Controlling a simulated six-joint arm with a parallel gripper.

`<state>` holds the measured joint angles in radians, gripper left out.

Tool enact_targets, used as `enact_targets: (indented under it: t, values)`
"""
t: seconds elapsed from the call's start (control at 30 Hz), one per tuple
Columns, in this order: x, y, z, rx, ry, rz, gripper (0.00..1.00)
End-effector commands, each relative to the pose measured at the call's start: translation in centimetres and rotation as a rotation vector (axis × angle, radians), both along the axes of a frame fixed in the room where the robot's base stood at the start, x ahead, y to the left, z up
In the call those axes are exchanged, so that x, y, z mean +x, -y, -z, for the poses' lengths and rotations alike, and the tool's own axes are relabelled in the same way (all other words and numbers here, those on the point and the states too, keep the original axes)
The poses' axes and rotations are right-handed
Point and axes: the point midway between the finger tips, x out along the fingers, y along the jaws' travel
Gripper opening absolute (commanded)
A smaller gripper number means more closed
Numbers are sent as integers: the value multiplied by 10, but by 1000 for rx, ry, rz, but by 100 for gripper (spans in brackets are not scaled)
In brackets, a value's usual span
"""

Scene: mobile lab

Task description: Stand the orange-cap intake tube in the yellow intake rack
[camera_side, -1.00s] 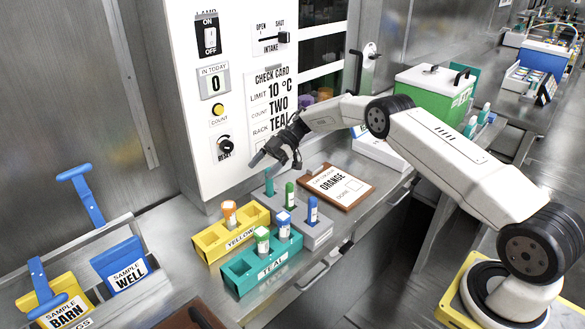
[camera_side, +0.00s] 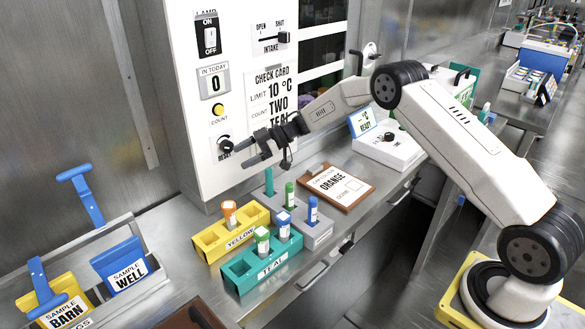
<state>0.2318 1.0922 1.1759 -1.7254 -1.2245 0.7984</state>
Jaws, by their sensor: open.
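The orange-cap tube (camera_side: 229,214) stands upright in the yellow rack (camera_side: 211,251), at about its middle; its lower part is hidden by the rack. Other slots of the yellow rack look empty. My gripper (camera_side: 239,155) is open and holds nothing. It is above and behind the racks, in front of the white panel near the reset knob (camera_side: 224,146), clear of the tube. Whether its fingertips touch the panel or knob cannot be told.
A teal rack (camera_side: 240,279) with green-cap and blue-cap tubes stands in front. A grey rack (camera_side: 320,235) with several tubes is at the right. A clipboard (camera_side: 345,200) reads "orange". Sample bins (camera_side: 122,267) stand at left.

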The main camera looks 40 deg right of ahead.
Motion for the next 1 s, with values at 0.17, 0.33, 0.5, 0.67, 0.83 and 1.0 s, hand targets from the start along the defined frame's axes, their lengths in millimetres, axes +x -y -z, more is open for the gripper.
enact_targets:
  t: [0.17, 0.33, 0.5, 0.67, 0.83, 1.0]
  values:
    - [0, -5, -12, 1, 9, 164, 89]
    - [-9, -5, -17, -22, -13, 332, 89]
    - [-30, 1, -16, -72, -67, 509, 89]
    - [-61, 12, -15, -149, -141, 686, 89]
    - [-104, 27, -19, -251, -248, 879, 89]
    - [-160, 39, -22, -348, -392, 1031, 89]
